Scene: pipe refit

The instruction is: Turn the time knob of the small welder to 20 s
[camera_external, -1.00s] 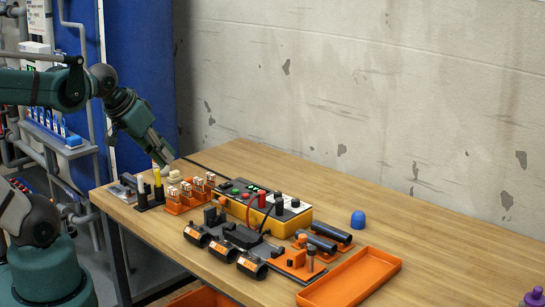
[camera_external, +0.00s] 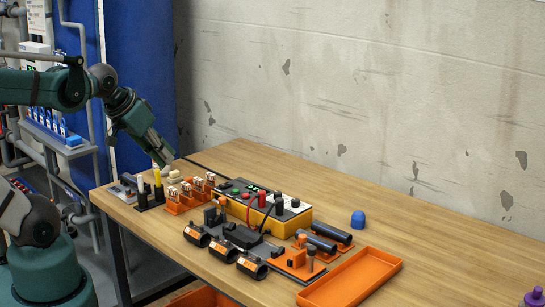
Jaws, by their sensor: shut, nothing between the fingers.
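The small welder (camera_external: 262,208) is a yellow box with a dark top on the table. Its top carries a small display with green marks, green and red buttons, and dark knobs on light panels. A dark knob (camera_external: 279,203) stands toward its right end; I cannot read the dial marks or tell which knob sets the time. My gripper (camera_external: 165,163) is shut and empty, pointing down above the table's back left part. It is left of the welder and apart from it.
An orange rack (camera_external: 185,204) with small fittings stands left of the welder. Black clamps (camera_external: 223,252) and dark pipes (camera_external: 331,231) lie in front and to the right. The table's back right is clear.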

